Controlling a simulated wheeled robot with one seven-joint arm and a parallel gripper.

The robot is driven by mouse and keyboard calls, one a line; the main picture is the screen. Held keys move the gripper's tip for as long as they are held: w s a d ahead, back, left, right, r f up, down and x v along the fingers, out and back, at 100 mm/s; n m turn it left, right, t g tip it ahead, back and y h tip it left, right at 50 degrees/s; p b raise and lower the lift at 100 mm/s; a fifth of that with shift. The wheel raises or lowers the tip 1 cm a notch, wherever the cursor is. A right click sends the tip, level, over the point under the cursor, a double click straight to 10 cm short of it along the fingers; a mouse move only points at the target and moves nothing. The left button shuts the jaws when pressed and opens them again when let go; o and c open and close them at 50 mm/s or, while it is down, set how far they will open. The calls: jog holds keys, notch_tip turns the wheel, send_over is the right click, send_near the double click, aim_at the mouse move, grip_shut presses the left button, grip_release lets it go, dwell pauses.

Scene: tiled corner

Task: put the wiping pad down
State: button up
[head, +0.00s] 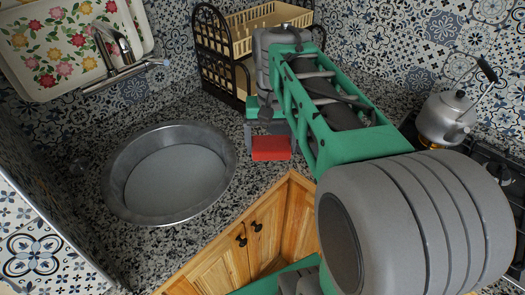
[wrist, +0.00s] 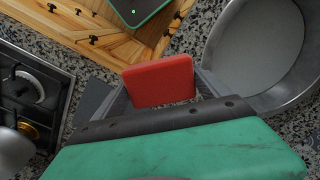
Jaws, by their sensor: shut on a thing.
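The red wiping pad (head: 271,148) is held between the fingers of my gripper (head: 269,132) over the corner of the speckled counter, close to its front edge. In the wrist view the pad (wrist: 160,82) stands up between the two grey fingers, and my gripper (wrist: 163,92) is shut on it. Part of the pad is hidden by the fingers and the gripper body. I cannot tell whether its lower edge touches the counter.
A round metal basin (head: 168,173) is left of my gripper. A dark rack (head: 217,62) with a wooden crate stands behind. A kettle (head: 445,117) sits on the stove at right. Wooden cabinets (head: 252,245) are below the counter edge. Bare counter (head: 259,180) shows between basin and edge.

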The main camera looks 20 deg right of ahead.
jog(key=w+d+f+p, duration=0.1)
jog(key=w+f, duration=0.2)
jog(key=w, duration=0.1)
jog(key=w+f+p, duration=0.1)
jog(key=w+f, duration=0.2)
jog(key=w, duration=0.1)
jog(key=w+d+f+p, duration=0.1)
jog(key=w+f, duration=0.2)
jog(key=w, duration=0.1)
jog(key=shift+w+d+f, duration=0.25)
jog(key=shift+w+d, duration=0.05)
jog(key=shift+w, duration=0.1)
jog(key=shift+f, duration=1.75)
jog(key=o, duration=1.3)
notch_tip(320, 180, up, 13)
jog(key=s+a+f+n+t, duration=0.1)
jog(key=s+a+f+n, duration=0.1)
jog(key=s+a, duration=0.3)
jog(key=s+a+f+n+t, duration=0.2)
jog(key=s+a, duration=0.4)
jog(key=s, duration=0.7)
jog(key=shift+n+t+b, duration=0.3)
jog(key=shift+n+b, duration=0.1)
